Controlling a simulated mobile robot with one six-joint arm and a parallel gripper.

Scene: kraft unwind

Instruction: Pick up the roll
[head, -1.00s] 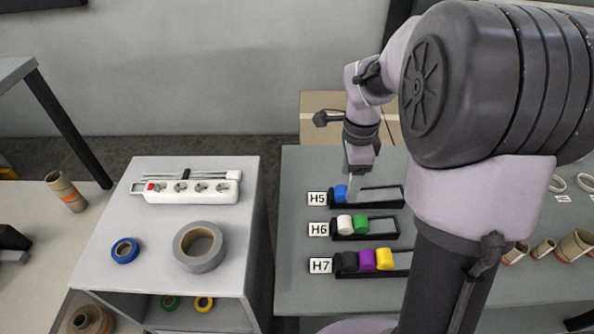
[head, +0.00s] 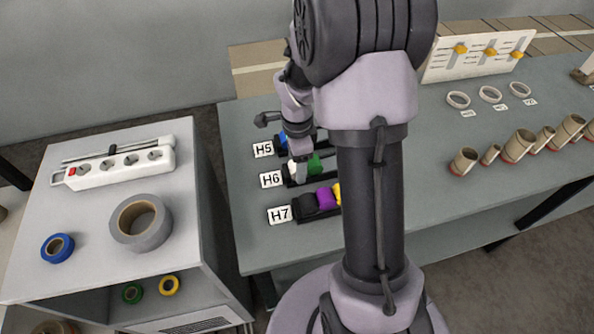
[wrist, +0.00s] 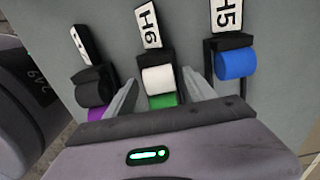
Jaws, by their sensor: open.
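The task names only "the roll", and several rolls are in view. In the wrist view a white roll (wrist: 158,80) sits at the labelled end of the H6 holder, with a green roll (wrist: 163,101) behind it. My gripper (wrist: 160,92) is open, with one finger on each side of these two rolls; I cannot tell if it touches them. A blue roll (wrist: 236,63) sits in the H5 holder. A black roll (wrist: 93,92) and a purple roll (wrist: 100,113) sit in the H7 holder. In the head view my gripper (head: 299,172) is over the H6 holder and partly hides the white roll.
A grey cabinet (head: 95,215) at the left carries a power strip (head: 115,167), a large grey tape roll (head: 140,223) and a blue tape roll (head: 57,248). Cardboard tubes (head: 465,160) and white rings (head: 458,100) stand on the table's (head: 430,190) right side.

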